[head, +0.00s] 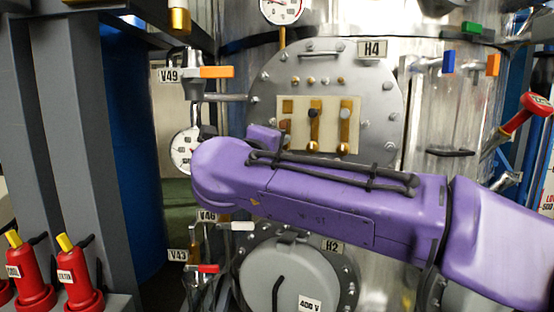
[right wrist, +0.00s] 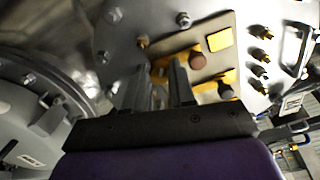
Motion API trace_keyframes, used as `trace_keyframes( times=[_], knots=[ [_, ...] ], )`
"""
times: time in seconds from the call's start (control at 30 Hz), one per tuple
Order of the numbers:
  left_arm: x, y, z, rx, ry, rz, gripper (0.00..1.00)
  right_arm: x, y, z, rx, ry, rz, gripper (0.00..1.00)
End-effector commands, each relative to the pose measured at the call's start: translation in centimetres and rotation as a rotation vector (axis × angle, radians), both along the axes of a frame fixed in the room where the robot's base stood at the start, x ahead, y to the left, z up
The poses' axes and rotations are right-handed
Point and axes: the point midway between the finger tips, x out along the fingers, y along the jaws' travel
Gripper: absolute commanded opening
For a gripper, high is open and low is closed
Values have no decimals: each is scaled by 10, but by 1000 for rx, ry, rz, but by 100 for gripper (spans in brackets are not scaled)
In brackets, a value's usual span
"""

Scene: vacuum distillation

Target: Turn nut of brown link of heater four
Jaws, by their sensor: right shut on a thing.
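Heater four is the round bolted steel plate labelled H4 (head: 372,48) in the head view. Its pale panel (head: 330,138) carries two brass links with round knobs, one brown (head: 315,104) and one grey (head: 346,113). The brown knob also shows in the right wrist view (right wrist: 197,60). My right gripper (right wrist: 160,78) reaches the panel at the lower end of the brown link, its two fingers on either side of that end. It is shut on the nut there, which the fingers mostly hide. In the head view my purple arm hides the fingers. My left gripper is out of view.
Heater H2 (head: 285,275) lies below my arm. Valves V49 (head: 215,72), V46 (head: 240,227) and V43 (head: 208,268) and a gauge (head: 182,150) sit to the left. A red-handled valve (head: 535,103) is at the right.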

Motion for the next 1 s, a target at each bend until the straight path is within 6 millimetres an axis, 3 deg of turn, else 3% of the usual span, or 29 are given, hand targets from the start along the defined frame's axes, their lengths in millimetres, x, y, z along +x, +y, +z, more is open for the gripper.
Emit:
trace_keyframes(
  times=[0.5, 1.0],
  knots=[
    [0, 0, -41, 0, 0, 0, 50, 0, -1, -2, 459, -169, 0, 0],
    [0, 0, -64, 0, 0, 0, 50, 0, -2, 1, 818, -300, 1, 0]
  ],
)
